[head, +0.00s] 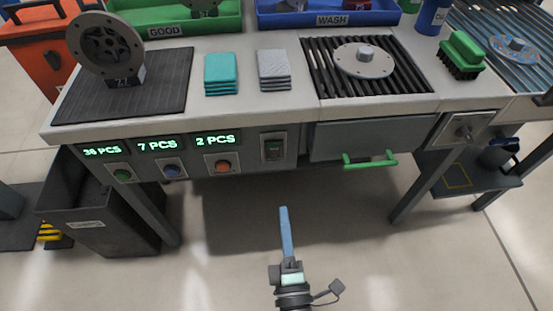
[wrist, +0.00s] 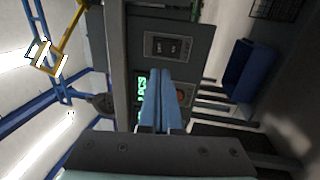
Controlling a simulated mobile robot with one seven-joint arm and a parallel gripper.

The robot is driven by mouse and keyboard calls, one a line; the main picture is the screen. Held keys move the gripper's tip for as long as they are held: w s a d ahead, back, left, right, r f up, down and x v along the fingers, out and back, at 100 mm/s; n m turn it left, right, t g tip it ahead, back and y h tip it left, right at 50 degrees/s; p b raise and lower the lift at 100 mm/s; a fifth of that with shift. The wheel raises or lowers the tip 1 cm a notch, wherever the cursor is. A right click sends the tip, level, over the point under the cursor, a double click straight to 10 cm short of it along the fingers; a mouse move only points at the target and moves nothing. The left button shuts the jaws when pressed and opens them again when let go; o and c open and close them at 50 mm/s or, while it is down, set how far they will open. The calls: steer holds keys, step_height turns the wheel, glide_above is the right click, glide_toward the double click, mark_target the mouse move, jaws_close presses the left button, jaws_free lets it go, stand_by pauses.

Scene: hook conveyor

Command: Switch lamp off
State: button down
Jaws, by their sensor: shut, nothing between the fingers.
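A black rocker switch (head: 273,147) on a pale plate is set in the front panel of the workbench, right of the buttons. It also shows in the wrist view (wrist: 166,46), just beyond my fingertips, with small pale markings too small to read. I cannot tell which way it is set. My gripper (head: 283,209) has blue fingers, shut and empty, in front of the bench and below the switch, apart from it. The closed fingers also show in the wrist view (wrist: 160,73). No lamp can be made out for certain.
Green (head: 122,174), blue (head: 171,171) and orange (head: 223,167) buttons sit under lit counters left of the switch. A drawer with a green handle (head: 369,161) is to its right, and a rotary knob (head: 464,131) farther right. A dark bin (head: 115,213) stands at left.

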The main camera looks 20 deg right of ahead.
mark_target(275, 148)
steer(key=b+x, duration=0.2)
steer(key=x, duration=1.1)
steer(key=shift+w, duration=0.25)
steer(key=shift+r, duration=0.1)
steer(key=p, duration=0.1)
steer(key=r+p, duration=0.1)
steer(key=p, duration=0.1)
steer(key=shift+w+d+g, duration=0.1)
steer(key=shift+w+g, duration=0.15)
steer(key=shift+g, duration=0.15)
steer(key=shift+f+b, duration=0.25)
steer(key=shift+b, duration=0.15)
